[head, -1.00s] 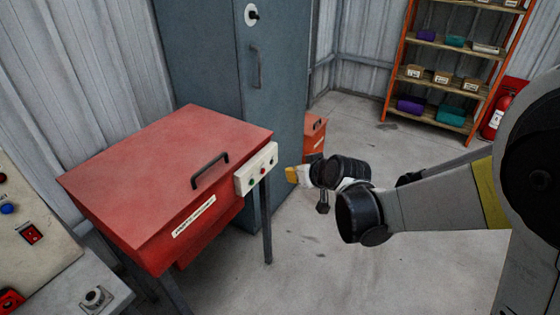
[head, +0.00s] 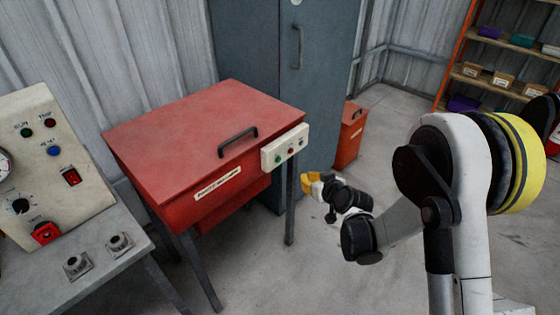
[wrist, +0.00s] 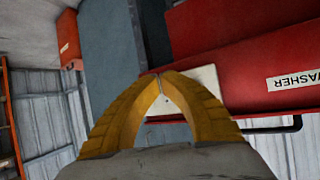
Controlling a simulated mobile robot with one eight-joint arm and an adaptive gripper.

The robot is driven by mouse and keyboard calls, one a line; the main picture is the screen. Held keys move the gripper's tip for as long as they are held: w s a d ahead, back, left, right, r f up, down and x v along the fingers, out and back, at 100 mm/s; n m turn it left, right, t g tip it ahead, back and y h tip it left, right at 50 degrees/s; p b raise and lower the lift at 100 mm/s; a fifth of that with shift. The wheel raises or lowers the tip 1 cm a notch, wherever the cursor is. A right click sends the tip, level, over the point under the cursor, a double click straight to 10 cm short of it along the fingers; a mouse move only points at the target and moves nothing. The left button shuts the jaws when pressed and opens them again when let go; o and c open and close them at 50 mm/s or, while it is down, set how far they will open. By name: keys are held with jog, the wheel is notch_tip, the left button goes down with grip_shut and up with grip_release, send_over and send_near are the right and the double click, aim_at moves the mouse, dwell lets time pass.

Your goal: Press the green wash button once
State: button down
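The red parts washer (head: 200,140) stands left of my gripper, with a white control box (head: 270,160) at its front right corner. The box carries a few small buttons: a red one (head: 290,150) in the middle and a greenish one (head: 278,158) to its left. The third is too small to tell. My gripper (head: 308,182) is to the right of and below the box, apart from it. In the wrist view its yellow fingers (wrist: 160,78) meet at the tips with nothing held. The box (wrist: 195,100) shows behind them, its buttons hidden.
A control panel (head: 90,185) with lamps, a blue button and red switches stands at the left on a grey bench (head: 120,220). A grey-blue cabinet (head: 330,60) is behind the washer. A red bin (head: 347,140) stands beside it.

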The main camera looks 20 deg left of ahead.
send_near(282, 161)
jog(key=shift+d+f+x, duration=0.15)
jog(key=shift+x, duration=1.15)
jog(key=shift+d+f+x, duration=0.1)
jog(key=shift+f+x, duration=0.05)
jog(key=shift+x, duration=1.15)
jog(key=shift+w+a, duration=0.1)
jog(key=shift+a, duration=0.05)
jog(key=shift+w+a, duration=0.1)
jog(key=shift+a, duration=0.15)
jog(key=shift+w+a, duration=0.15)
jog(key=shift+a, duration=0.25)
jog(key=shift+d, duration=0.15)
jog(key=shift+s+d, duration=0.3)
jog(key=shift+d, duration=0.35)
jog(key=shift+d, duration=0.1)
jog(key=shift+s+d, duration=0.35)
jog(key=shift+d, duration=0.4)
jog(key=shift+s+d, duration=0.3)
jog(key=shift+d, duration=0.4)
jog(key=shift+s+d, duration=0.35)
jog(key=shift+d, duration=0.4)
